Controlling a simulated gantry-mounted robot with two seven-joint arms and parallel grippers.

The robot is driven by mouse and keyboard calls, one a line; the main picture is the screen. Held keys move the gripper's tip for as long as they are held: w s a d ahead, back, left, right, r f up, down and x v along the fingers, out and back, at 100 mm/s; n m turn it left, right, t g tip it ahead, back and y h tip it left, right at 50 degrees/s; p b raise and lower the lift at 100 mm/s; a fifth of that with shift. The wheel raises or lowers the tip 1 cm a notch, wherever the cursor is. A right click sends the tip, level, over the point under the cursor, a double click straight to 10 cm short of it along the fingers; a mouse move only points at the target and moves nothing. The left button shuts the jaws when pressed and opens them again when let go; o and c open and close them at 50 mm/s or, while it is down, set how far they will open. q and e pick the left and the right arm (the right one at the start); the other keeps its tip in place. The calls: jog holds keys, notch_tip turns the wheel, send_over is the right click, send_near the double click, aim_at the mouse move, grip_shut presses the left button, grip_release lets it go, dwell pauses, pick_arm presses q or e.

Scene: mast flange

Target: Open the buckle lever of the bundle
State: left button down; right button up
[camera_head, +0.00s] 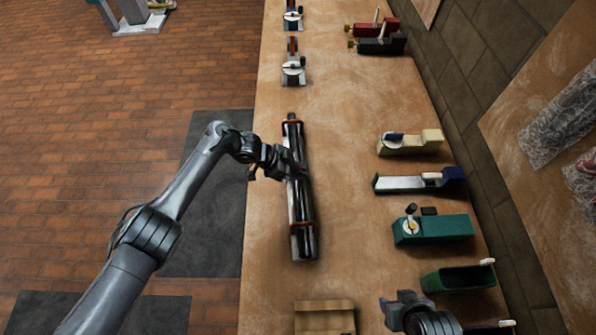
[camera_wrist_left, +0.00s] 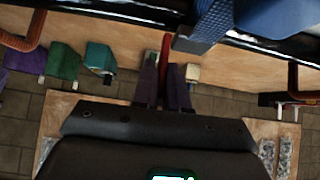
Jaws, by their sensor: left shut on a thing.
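The bundle (camera_head: 304,215) of dark and grey rods lies lengthwise on the bench, with reddish ties near both ends. It also crosses the top of the left wrist view (camera_wrist_left: 120,12), where a blue woven strap (camera_wrist_left: 212,20) and a blue buckle body (camera_wrist_left: 275,18) show. My left gripper (camera_head: 284,172) is at the middle of the bundle, on its left side. Its fingers (camera_wrist_left: 165,88) are shut on the narrow red buckle lever (camera_wrist_left: 166,52), whose end is between them. The lever is too small to make out in the head view. My right gripper (camera_head: 405,306) is low in the head view, its fingers unclear.
Along the bench's right side stand a cream fixture (camera_head: 415,142), a blue one (camera_head: 450,180), a green box (camera_head: 445,229) and a green tray (camera_head: 458,279). A wooden block (camera_head: 324,318) is at the near edge. Bench between the bundle and fixtures is clear.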

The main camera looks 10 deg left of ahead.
pick_arm(q)
jog(key=c, duration=1.5)
grip_release()
jog(key=p+v, duration=0.1)
jog(key=v, duration=0.9)
jog(key=shift+a+r+p, duration=0.25)
jog(key=shift+a+p, duration=0.05)
